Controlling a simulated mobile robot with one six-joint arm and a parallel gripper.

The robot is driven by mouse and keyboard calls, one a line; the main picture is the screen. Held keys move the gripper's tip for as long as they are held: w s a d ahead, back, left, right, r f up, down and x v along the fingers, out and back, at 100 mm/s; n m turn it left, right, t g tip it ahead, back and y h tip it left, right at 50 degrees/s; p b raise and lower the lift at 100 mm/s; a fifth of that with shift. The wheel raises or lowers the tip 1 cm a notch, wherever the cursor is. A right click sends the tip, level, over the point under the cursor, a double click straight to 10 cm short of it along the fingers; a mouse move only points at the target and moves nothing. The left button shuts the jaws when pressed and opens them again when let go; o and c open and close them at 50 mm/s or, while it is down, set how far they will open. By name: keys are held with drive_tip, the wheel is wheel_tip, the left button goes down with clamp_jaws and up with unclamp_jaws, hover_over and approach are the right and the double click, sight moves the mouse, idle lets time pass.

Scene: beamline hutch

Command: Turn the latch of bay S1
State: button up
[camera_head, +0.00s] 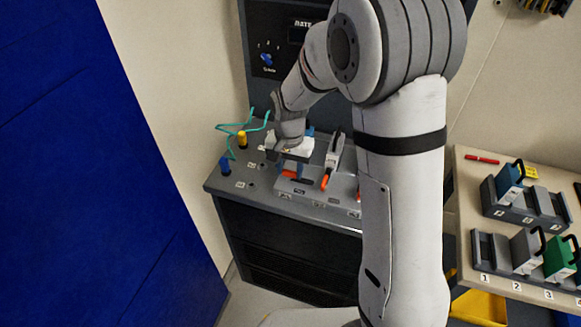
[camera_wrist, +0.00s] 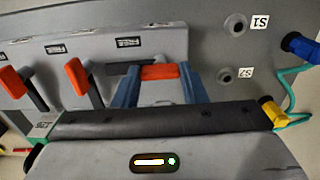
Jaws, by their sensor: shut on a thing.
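My gripper (camera_wrist: 160,78) has its two blue fingers closed on the orange end of a latch (camera_wrist: 163,72) in the wrist view. This latch is the one nearest the sockets on the grey bench block. Its orange end lies crosswise between the fingers. In the head view my gripper (camera_head: 290,168) points down at the block, with the orange end (camera_head: 290,175) showing below it. Two more orange latches stand free, a middle one (camera_wrist: 75,76) and a far left one (camera_wrist: 12,82). An upside-down S1 label (camera_wrist: 260,22) is beside a socket. The gripped latch's pivot is partly hidden.
A yellow plug (camera_head: 242,140) and a blue plug (camera_head: 225,166) with teal cables stand left of my gripper. A grey module with a black handle (camera_head: 336,150) stands close on its right. A side table (camera_head: 463,210) at right holds racks of modules. A blue panel (camera_head: 90,170) fills the left.

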drive_tip(key=shift+n, duration=0.3)
drive_tip(key=shift+c, duration=0.2)
drive_tip(key=n+b, duration=0.1)
drive_tip(key=n, duration=0.2)
drive_tip(key=shift+f+b, duration=0.1)
drive_tip(key=shift+b, duration=0.25)
drive_tip(key=n+b, duration=0.1)
drive_tip(key=n, duration=0.4)
drive_tip(key=n+b, duration=0.1)
drive_tip(key=n, duration=0.3)
drive_tip(key=n+b, duration=0.1)
drive_tip(key=n, duration=0.3)
drive_tip(key=shift+n, duration=0.3)
drive_tip(key=o, duration=1)
